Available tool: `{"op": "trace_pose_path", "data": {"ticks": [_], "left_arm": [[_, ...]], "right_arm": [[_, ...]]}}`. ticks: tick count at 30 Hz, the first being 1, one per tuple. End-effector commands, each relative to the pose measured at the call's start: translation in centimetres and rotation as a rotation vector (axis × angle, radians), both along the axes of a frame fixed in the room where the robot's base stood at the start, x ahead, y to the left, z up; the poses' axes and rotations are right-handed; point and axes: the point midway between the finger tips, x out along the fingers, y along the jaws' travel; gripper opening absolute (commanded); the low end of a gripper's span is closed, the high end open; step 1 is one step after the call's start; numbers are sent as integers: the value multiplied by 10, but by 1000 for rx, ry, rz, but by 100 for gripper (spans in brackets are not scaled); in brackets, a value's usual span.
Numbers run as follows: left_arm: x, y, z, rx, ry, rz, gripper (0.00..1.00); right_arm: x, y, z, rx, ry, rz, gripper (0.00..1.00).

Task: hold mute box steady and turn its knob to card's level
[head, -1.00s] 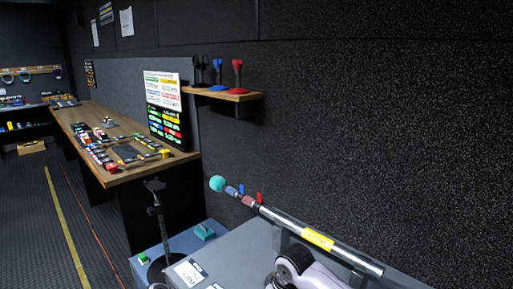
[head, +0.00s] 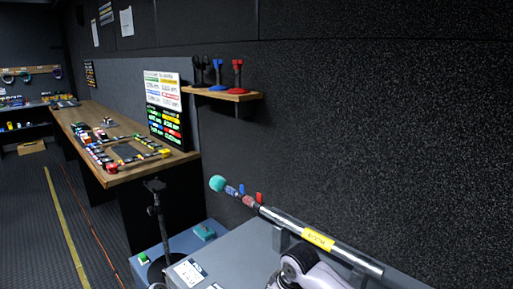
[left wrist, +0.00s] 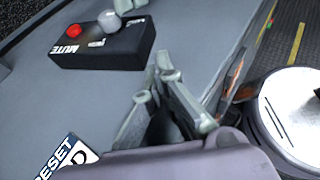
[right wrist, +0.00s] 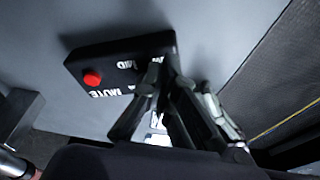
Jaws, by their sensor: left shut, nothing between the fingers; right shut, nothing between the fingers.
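The black mute box (left wrist: 100,47) lies on the grey bench top in the left wrist view, with a red button (left wrist: 73,31) and a pale round knob (left wrist: 109,21). My left gripper (left wrist: 162,62) is shut and empty beside the box's right end. The mute box (right wrist: 115,58) also shows in the right wrist view, with its red button (right wrist: 92,78) and white lettering. My right gripper (right wrist: 167,68) is shut over the box's right end and hides the knob; contact is unclear. A white card (left wrist: 66,158) reading RESET is partly in view; its level is unreadable.
In the head view a microphone pole (head: 318,238) lies along the bench's wall side. A black stand (head: 157,215) rises left of the bench. A small shelf (head: 222,94) on the wall holds several small stands. A wooden counter (head: 185,156) runs back on the left.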

Motion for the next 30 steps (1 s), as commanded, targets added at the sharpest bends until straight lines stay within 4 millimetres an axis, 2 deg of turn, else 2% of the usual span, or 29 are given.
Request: {"op": "trace_pose_path", "data": {"ticks": [4, 12, 18, 30], "left_arm": [[0, 0, 0, 0, 0, 0, 0], [0, 0, 0, 0, 0, 0, 0], [0, 0, 0, 0, 0, 0, 0], [0, 0, 0, 0, 0, 0, 0]], "right_arm": [[0, -1, 8, 1, -2, 1, 0], [0, 0, 41, 2, -4, 1, 0], [0, 0, 58, 0, -2, 1, 0], [0, 0, 60, 1, -1, 1, 0]]}}
